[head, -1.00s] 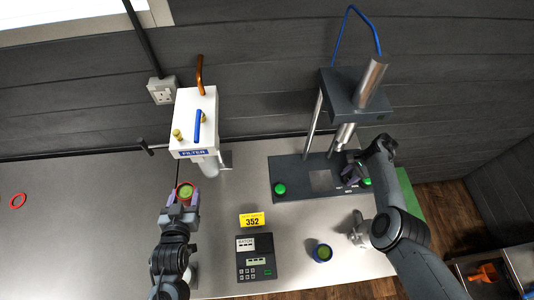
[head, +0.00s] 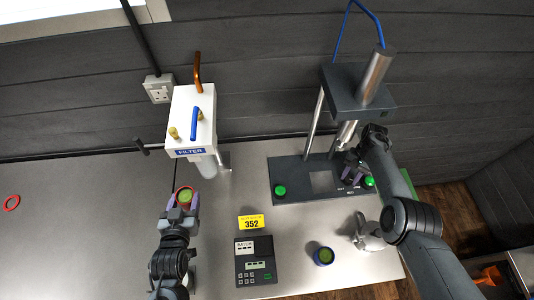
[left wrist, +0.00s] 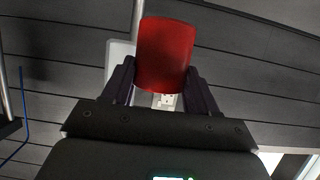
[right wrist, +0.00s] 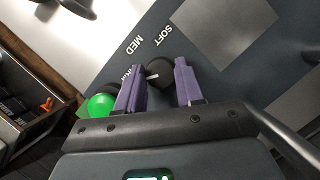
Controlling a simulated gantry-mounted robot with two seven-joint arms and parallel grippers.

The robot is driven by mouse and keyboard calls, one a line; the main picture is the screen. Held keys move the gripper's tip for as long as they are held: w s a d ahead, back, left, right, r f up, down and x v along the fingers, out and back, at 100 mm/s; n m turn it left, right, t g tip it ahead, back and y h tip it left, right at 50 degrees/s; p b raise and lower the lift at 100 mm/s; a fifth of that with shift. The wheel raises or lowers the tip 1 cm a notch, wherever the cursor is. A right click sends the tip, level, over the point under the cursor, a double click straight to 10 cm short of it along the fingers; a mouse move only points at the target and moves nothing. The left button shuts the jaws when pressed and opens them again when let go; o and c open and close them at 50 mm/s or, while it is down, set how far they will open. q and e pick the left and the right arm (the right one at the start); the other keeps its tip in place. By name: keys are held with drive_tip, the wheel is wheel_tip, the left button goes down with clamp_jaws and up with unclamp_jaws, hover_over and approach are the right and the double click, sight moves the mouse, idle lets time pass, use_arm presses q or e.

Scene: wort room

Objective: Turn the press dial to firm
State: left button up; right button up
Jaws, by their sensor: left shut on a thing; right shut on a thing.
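The press (head: 300,185) stands at the right with a dark base plate. Its black dial (right wrist: 160,70) sits between the purple fingers of my right gripper (right wrist: 158,88), which is shut on it. SOFT and MED are readable beside the dial in the right wrist view; a third label is partly hidden by a finger. The dial's white mark points left, towards that finger and the partly hidden label. My left gripper (head: 181,207) is shut on a red cup (left wrist: 165,55) with green contents and holds it at the left, in front of the filter unit.
Green buttons (head: 280,190) (right wrist: 100,105) flank the press base, one close to my right gripper. The white filter unit (head: 192,115) stands at the back left. A yellow 352 card (head: 251,223), batch keypad (head: 255,262) and blue-rimmed cup (head: 323,256) are in front. The left worktop is bare but for a red ring (head: 12,202).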

idle(0.4)
drive_tip(key=o, duration=1)
drive_tip(key=v, duration=1.2)
